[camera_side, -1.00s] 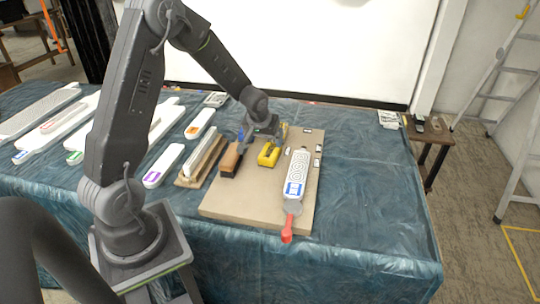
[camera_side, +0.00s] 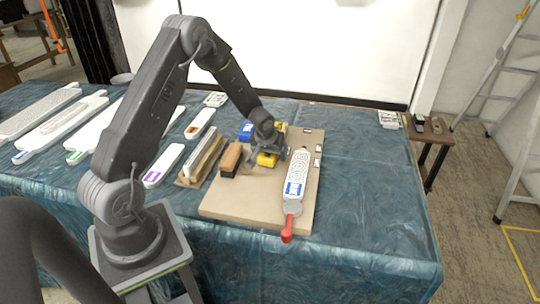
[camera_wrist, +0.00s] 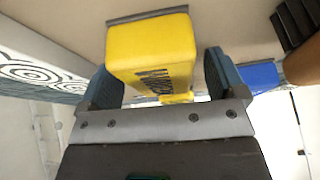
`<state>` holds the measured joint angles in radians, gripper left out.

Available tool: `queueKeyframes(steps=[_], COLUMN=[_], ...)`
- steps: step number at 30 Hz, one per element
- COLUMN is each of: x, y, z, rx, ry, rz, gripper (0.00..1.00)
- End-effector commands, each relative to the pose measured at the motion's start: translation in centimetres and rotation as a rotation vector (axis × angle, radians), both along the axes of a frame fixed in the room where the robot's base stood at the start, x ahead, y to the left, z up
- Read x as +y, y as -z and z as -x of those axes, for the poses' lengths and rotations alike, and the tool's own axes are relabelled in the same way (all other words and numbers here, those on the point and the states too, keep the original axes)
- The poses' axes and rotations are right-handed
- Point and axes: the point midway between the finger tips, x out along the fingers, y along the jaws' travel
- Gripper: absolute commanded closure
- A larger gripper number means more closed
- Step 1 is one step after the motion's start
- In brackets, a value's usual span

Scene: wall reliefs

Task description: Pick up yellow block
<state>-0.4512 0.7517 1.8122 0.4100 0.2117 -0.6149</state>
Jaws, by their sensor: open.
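The yellow block (camera_side: 266,160) stands on the tan board, partly hidden behind my gripper in the side view. In the wrist view the yellow block (camera_wrist: 150,55) fills the upper middle, with dark lettering on its face. My gripper (camera_side: 268,155) is low over the board at the block. In the wrist view my gripper (camera_wrist: 160,80) is open, with one blue-grey finger on each side of the yellow block.
A brown-and-black block (camera_side: 231,160) stands left of the yellow block, and a blue block (camera_side: 245,132) stands behind. A patterned white paddle (camera_side: 296,180) with a red tip lies to the right on the tan board (camera_side: 250,200). Long white pieces (camera_side: 164,165) lie further left.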

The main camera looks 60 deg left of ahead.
Motion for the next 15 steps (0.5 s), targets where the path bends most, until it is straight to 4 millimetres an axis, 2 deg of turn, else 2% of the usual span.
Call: queueKeyframes(steps=[14,15], x=[-0.01,-0.01], y=[0.4,0.36], z=[0.01,0.01], rx=[0.0,0.0], ry=[0.001,0.001], rz=[0.0,0.0], gripper=[0.11,0.14])
